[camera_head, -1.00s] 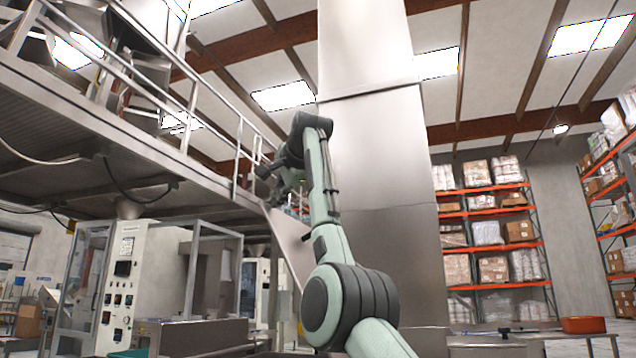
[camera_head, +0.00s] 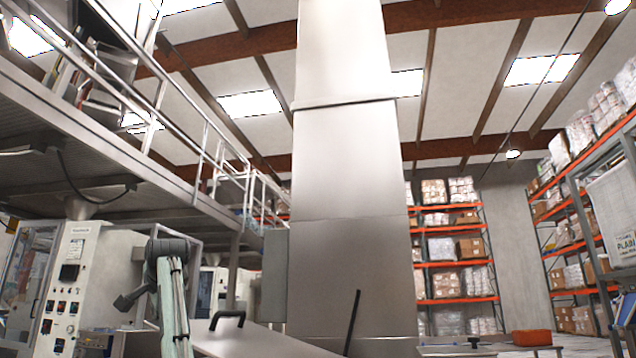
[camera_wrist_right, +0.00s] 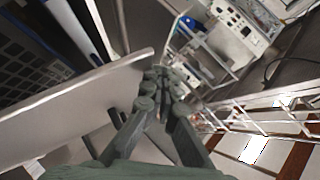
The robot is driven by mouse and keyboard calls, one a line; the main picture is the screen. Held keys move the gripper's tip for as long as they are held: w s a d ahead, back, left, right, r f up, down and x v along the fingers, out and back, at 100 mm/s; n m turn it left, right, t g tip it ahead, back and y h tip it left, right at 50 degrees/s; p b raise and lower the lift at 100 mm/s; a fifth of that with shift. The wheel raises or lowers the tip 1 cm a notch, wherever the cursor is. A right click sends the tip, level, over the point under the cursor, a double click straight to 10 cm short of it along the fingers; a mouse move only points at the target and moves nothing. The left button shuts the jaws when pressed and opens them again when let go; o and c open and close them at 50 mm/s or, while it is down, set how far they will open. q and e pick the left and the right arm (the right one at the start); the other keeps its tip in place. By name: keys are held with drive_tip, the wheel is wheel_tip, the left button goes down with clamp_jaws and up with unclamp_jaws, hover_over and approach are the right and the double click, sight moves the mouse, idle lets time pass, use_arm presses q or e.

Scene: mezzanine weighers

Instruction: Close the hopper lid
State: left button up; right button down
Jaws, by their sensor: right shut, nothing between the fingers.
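The hopper lid (camera_head: 262,344) is a grey metal panel with a black handle (camera_head: 228,318), low in the head view. It lies sloped, falling to the right; its lower part is cut off by the frame, and I cannot see the hopper mouth. In the right wrist view the pale panel of the lid (camera_wrist_right: 75,108) runs in from the left, its end close to my fingertips; I cannot tell if they touch. My right gripper (camera_head: 124,303) is left of the lid in the head view. Its fingers (camera_wrist_right: 160,74) are shut and empty. My left gripper is out of view.
A tall steel column (camera_head: 350,190) rises behind the lid. A mezzanine with railings (camera_head: 210,150) overhangs the left, above a control cabinet (camera_head: 72,285). A bench (camera_head: 455,349) with an orange bin (camera_head: 531,338) stands at right, before pallet racks (camera_head: 455,260).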

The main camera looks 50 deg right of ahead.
drive_tip(key=shift+n+g, duration=0.4)
drive_tip(key=shift+g, duration=0.3)
drive_tip(key=f, duration=0.4)
drive_tip(key=w+f, duration=0.1)
drive_tip(key=f, duration=0.3)
drive_tip(key=w+a+f, duration=0.1)
drive_tip(key=f, duration=0.3)
drive_tip(key=shift+w+a, duration=0.1)
drive_tip(key=shift+w, duration=0.05)
drive_tip(key=shift+f+h, duration=0.3)
drive_tip(key=shift+f, duration=0.35)
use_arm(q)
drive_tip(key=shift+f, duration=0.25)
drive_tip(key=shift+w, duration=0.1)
use_arm(e)
drive_tip(key=shift+f, duration=0.1)
use_arm(q)
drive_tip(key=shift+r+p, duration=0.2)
drive_tip(key=shift+p, duration=0.1)
